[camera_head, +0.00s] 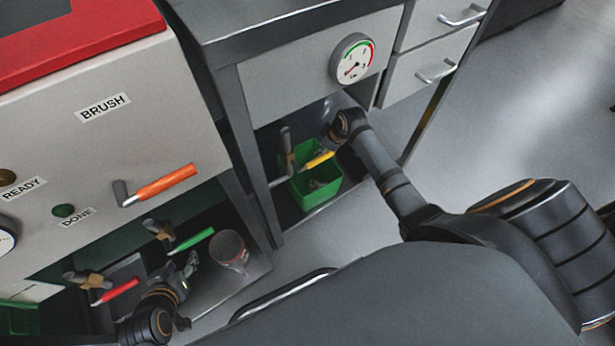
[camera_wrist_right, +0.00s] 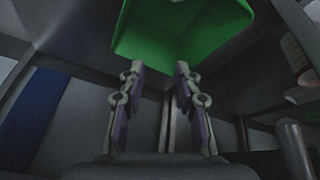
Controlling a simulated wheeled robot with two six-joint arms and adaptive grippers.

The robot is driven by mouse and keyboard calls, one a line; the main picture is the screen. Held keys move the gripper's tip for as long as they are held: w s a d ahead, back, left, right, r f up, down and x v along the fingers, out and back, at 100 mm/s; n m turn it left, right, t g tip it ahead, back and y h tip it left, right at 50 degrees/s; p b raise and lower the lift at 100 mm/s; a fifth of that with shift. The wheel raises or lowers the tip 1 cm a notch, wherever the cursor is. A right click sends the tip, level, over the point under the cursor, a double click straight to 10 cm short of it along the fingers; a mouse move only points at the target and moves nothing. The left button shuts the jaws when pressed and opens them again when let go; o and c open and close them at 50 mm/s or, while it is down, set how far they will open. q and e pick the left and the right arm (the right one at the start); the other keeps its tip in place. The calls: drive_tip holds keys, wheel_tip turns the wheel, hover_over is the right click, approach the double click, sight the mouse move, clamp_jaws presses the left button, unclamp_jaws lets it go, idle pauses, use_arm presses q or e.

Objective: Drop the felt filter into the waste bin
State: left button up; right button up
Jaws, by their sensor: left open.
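A green open-topped bin (camera_head: 318,190), which may be the waste bin, stands in the open bay under the gauge. My right arm reaches into that bay, and its gripper is hidden in the head view. The right wrist view shows my right gripper (camera_wrist_right: 158,72) with its fingers apart and nothing visible between them. A green bin (camera_wrist_right: 170,50) is just beyond its fingertips. My left gripper (camera_head: 190,263) is open in the left machine's lower bay, beside a clear cup (camera_head: 230,252). I cannot make out the felt filter in either view.
The left machine has an orange handle (camera_head: 165,185) above its bay, and green (camera_head: 193,240) and red (camera_head: 118,291) handles inside. A yellow handle (camera_head: 319,160) is above the green bin. Drawers (camera_head: 428,75) stand at the right, with clear floor beside them.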

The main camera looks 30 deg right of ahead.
drive_tip(key=v, duration=0.6)
drive_tip(key=shift+r, duration=0.2)
drive_tip(key=shift+s, duration=0.1)
